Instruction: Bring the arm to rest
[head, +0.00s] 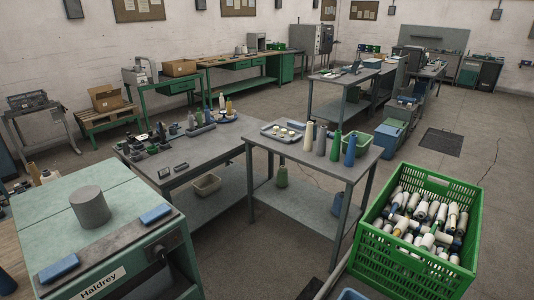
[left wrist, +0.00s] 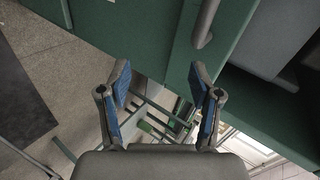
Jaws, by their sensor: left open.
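My left gripper (left wrist: 160,88) shows in the left wrist view. Its two blue-padded fingers stand apart with nothing between them. Past the fingers are dark green machine panels (left wrist: 120,20), a grey bar (left wrist: 206,22) and the floor (left wrist: 60,60). The fingers appear clear of the panels, though the distance is hard to judge. Neither gripper shows in the head view, and the right gripper is in neither view.
A green machine marked Haldrey (head: 130,265) stands at the near left with a grey cylinder (head: 90,208) on top. A table (head: 285,150) holds cones. A green crate (head: 375,250) full of cones stands at right. Open floor (head: 490,160) lies behind it.

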